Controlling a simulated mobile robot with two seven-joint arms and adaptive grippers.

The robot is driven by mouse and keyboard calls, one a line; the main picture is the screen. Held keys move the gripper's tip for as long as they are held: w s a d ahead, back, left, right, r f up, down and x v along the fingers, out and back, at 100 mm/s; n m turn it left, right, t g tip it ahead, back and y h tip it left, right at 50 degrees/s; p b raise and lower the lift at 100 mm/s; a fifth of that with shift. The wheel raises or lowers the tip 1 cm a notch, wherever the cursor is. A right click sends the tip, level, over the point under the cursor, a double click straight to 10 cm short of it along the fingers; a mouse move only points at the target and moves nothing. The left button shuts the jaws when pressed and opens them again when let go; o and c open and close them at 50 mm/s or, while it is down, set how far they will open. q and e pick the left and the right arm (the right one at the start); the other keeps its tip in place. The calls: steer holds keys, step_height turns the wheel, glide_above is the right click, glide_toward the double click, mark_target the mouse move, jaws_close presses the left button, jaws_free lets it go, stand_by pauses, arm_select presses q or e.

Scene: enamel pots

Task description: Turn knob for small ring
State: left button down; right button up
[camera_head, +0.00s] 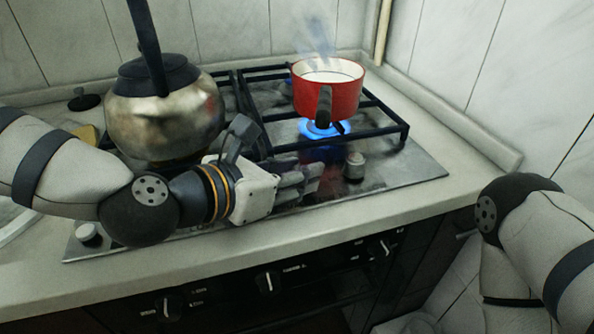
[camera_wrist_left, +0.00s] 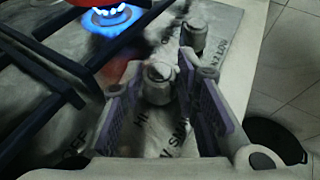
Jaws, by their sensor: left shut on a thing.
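My left gripper (camera_head: 300,182) reaches over the front right of the hob. In the left wrist view its two purple-padded fingers stand on either side of a metal knob (camera_wrist_left: 158,84), and it is shut on that knob. The head view hides this knob behind the fingers. A second knob (camera_head: 353,165) stands free to the right and also shows in the wrist view (camera_wrist_left: 194,36). The small ring (camera_head: 322,129) burns with a blue flame under a red pot (camera_head: 340,97) of white contents. My right gripper is out of view; only its arm shows at the right.
A large metal kettle (camera_head: 165,118) stands on the left of the hob, close behind my left arm. Black grates (camera_head: 381,107) cover the hob. Another knob (camera_head: 88,233) sits at the front left. The counter (camera_head: 440,190) right of the hob is clear.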

arm_select(q)
steer(key=m+g+h, duration=0.1)
steer(key=m+g, duration=0.1)
steer(key=m+g+h+b, duration=0.1)
steer(key=shift+w+a+f+m+g+h, duration=0.15)
steer(key=shift+w+a+m+g+h, duration=0.15)
steer(key=shift+w+m, duration=0.1)
steer(key=shift+m+g+h+b, duration=0.3)
steer(key=shift+m+g+h, duration=0.3)
steer(key=shift+m+g, duration=0.55)
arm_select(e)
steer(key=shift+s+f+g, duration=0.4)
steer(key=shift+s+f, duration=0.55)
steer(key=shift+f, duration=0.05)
arm_select(q)
steer(key=shift+r, duration=0.2)
steer(key=c, duration=1.2)
jaws_free()
steer(key=shift+d+f+g, duration=0.1)
steer(key=shift+d+g, duration=0.05)
steer(key=shift+g, duration=0.1)
steer(key=v, duration=1.2)
steer(key=shift+c, duration=0.2)
